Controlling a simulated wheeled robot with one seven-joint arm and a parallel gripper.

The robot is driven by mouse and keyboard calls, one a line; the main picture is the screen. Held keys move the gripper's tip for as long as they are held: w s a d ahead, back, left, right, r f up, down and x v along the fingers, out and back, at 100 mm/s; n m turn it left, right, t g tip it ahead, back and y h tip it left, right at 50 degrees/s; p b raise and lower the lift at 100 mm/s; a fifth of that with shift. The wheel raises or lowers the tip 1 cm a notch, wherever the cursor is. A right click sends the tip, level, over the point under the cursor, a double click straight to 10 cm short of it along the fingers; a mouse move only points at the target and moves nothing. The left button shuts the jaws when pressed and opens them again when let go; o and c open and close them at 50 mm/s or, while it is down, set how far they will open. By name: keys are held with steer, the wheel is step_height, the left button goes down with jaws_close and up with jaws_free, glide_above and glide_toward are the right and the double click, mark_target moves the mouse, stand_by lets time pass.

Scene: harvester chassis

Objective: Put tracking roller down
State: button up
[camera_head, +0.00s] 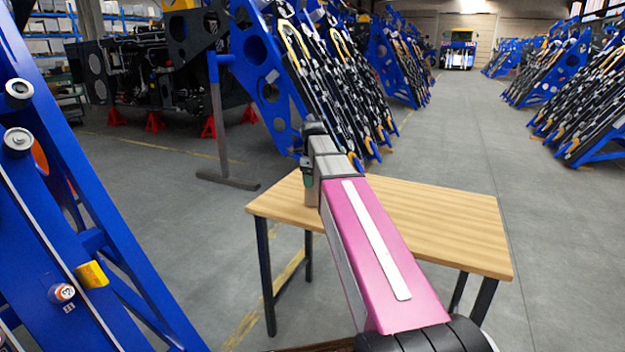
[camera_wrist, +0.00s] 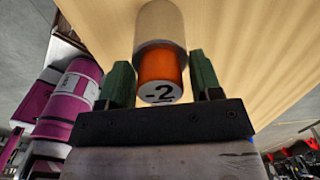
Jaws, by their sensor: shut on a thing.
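The tracking roller (camera_wrist: 160,68) is a cylinder with an orange end marked "-2" and a beige body beyond it. It sits between the two green fingers of my gripper (camera_wrist: 160,82), which is shut on its orange part. In the head view my gripper (camera_head: 309,179) is over the far left edge area of the wooden table (camera_head: 440,220), pointing down. The beige roller body shows just below the fingers, close to the tabletop. I cannot tell whether it touches the wood. The wooden surface also fills the upper part of the wrist view (camera_wrist: 260,50).
The visible tabletop is otherwise bare. A blue chassis frame (camera_head: 90,230) with several rollers (camera_head: 17,140) stands close on the left. A blue and grey stand (camera_head: 220,140) is behind the table. Racks of blue frames (camera_head: 330,90) stand farther back. Grey floor lies open on the right.

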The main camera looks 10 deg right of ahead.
steer(key=shift+f, duration=0.1)
steer(key=o, duration=1.1)
step_height(320, 180, up, 12)
